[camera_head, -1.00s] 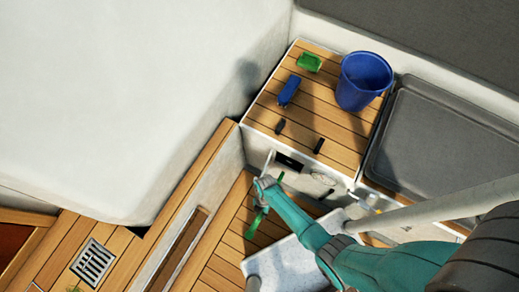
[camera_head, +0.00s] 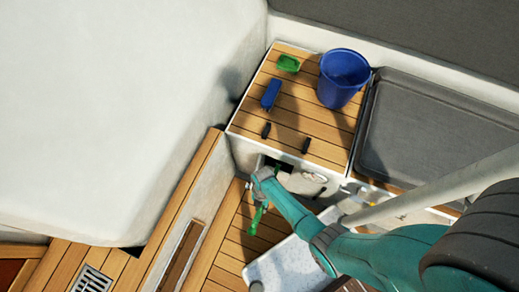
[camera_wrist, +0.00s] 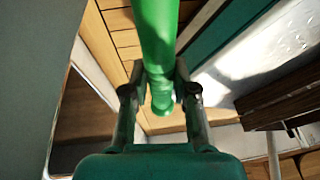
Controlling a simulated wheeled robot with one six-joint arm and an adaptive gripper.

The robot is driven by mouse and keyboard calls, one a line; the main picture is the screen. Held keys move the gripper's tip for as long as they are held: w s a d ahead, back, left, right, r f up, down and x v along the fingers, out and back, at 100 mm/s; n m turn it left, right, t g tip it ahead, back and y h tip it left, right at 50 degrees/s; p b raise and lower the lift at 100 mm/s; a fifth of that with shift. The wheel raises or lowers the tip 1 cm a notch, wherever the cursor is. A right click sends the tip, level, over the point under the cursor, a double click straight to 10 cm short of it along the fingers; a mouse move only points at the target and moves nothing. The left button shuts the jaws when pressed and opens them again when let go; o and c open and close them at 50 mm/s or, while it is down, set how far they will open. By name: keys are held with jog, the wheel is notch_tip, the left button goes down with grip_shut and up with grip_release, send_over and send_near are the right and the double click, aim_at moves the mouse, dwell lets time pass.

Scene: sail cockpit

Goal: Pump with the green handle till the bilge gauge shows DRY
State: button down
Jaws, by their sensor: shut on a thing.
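The green handle (camera_head: 257,219) shows in the head view beside the front of the wooden-topped locker, partly hidden by my arm. My gripper (camera_wrist: 162,95) is shut on the green handle, which also shows in the wrist view (camera_wrist: 158,40) running between the two fingers. In the head view my wrist covers most of the grip. A pale round dial (camera_head: 314,177) sits on the locker front, right of a dark slot. It may be the bilge gauge, but its reading is too small to tell.
On the locker top (camera_head: 315,124) are a blue bucket (camera_head: 342,80), a green tray-like piece (camera_head: 288,63), a blue block (camera_head: 271,94) and two small dark pieces. A grey cushion (camera_head: 430,125) lies right. A floor grate (camera_head: 91,280) is at lower left.

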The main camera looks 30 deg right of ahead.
jog(key=shift+w+d+r, duration=0.1)
jog(key=shift+w+d, duration=0.45)
jog(key=shift+d, duration=0.25)
jog(key=shift+w+d+r, duration=0.1)
jog(key=shift+w+d, duration=0.5)
jog(key=shift+d, duration=0.25)
jog(key=shift+w+d+r, duration=0.1)
jog(key=shift+w+d, duration=0.45)
jog(key=shift+d, duration=0.25)
jog(key=shift+f, duration=0.1)
